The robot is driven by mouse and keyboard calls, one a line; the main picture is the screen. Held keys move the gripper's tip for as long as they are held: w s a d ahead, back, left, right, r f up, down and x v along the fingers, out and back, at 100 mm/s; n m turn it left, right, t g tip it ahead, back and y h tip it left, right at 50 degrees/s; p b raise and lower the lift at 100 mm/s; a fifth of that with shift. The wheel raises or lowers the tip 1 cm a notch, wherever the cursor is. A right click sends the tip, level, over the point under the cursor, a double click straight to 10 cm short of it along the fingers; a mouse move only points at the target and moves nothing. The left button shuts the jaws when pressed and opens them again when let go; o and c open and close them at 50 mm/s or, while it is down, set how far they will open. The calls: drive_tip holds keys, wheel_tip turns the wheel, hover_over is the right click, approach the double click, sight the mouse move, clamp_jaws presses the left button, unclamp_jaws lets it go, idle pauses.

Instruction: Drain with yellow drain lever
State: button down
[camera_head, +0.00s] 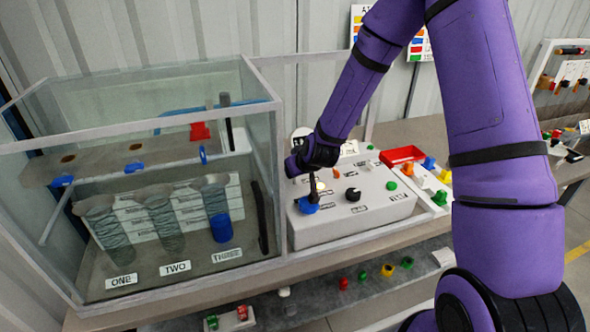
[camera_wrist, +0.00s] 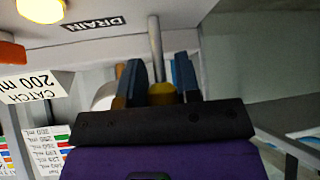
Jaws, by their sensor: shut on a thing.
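My gripper (camera_head: 312,185) is over the left part of the white control box (camera_head: 340,225) in the head view, pointing down. In the wrist view, my gripper's two dark blue fingers (camera_wrist: 158,85) stand on either side of the yellow drain lever (camera_wrist: 163,93), shut on it. A grey metal rod (camera_wrist: 155,45) runs from the yellow part toward the panel. The DRAIN label (camera_wrist: 95,22) is upside down beside the rod. In the head view the arm and gripper hide most of the lever.
A glass tank (camera_head: 150,165) stands left of the box, with cylinders labelled ONE, TWO and THREE; blue shows low in THREE (camera_head: 220,228). A black knob (camera_head: 352,194) and a blue part (camera_head: 308,206) are close to my gripper. A red tray (camera_head: 402,155) lies at the right.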

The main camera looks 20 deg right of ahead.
drive_tip(key=c, duration=1.1)
unclamp_jaws()
drive_tip(key=v, duration=1)
drive_tip(key=shift+s+r, duration=0.25)
drive_tip(key=shift+r, duration=0.05)
drive_tip(key=shift+d, duration=0.1)
